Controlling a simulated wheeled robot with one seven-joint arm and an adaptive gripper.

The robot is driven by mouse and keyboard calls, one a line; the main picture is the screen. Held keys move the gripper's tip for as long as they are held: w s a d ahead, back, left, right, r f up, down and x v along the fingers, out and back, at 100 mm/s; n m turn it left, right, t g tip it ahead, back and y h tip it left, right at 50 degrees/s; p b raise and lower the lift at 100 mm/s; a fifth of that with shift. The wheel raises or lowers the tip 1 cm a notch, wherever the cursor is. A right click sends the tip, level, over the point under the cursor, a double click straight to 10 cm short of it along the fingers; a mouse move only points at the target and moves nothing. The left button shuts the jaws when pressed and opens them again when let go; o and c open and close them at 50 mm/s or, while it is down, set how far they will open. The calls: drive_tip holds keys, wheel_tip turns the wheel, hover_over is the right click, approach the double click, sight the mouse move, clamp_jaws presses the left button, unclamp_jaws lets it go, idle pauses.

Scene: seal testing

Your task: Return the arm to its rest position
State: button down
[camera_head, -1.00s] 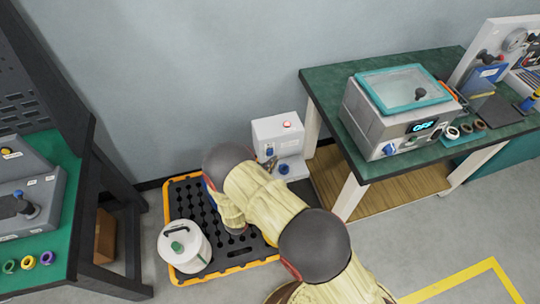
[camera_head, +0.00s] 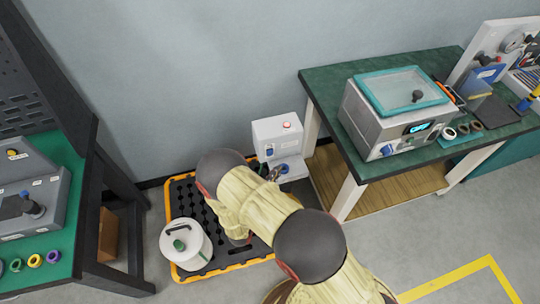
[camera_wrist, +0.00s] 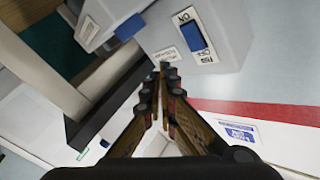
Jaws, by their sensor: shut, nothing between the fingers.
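My arm (camera_head: 260,205), with yellowish sleeves and dark round joints, reaches out bent over the black tray on the floor. My gripper (camera_wrist: 162,72) shows in the wrist view with its two dark fingers meeting at the tips, shut and empty. In the head view it is small and partly hidden by the arm, near the white machine. In the wrist view, a grey-white box with a blue ON/OFF switch (camera_wrist: 189,33) lies just beyond the fingertips. I cannot tell whether they touch it.
The small white machine (camera_head: 276,133) stands by the wall. A white canister (camera_head: 190,262) stands on the orange-rimmed tray (camera_head: 260,262). A green-topped bench (camera_head: 325,85) with a teal-lidded device (camera_head: 400,90) is right; another workstation (camera_head: 68,200) is left.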

idle(0.4)
drive_tip(key=s+d+f+m+g+h, duration=0.35)
drive_tip(key=s+d+m, duration=0.35)
drive_tip(key=m, duration=0.5)
drive_tip(key=s+d+r+m+g, duration=0.3)
drive_tip(key=s+r+m+g, duration=0.25)
drive_tip(key=m, duration=0.55)
drive_tip(key=s+d+r+m+g, duration=0.35)
drive_tip(key=m+g, duration=0.25)
drive_tip(key=m, duration=0.4)
drive_tip(key=s+a+r+m+g+y, duration=0.15)
drive_tip(key=s+r+m+y, duration=0.3)
drive_tip(key=r+m, duration=0.55)
drive_tip(key=s+a+r+m+g+y, duration=0.1)
drive_tip(key=s+a+r+m+y, duration=0.15)
drive_tip(key=r+m+y, duration=0.65)
drive_tip(key=s+d+r+m+t, duration=0.1)
drive_tip(key=d+r+m+t, duration=0.2)
drive_tip(key=r, duration=0.4)
drive_tip(key=s+d+r+m+t+h, duration=0.1)
drive_tip(key=d+r+m+t, duration=0.2)
drive_tip(key=r, duration=0.4)
drive_tip(key=shift+s+d+r+m+t, duration=0.2)
drive_tip(key=shift+d+r+m+t, duration=0.2)
drive_tip(key=shift+m, duration=0.5)
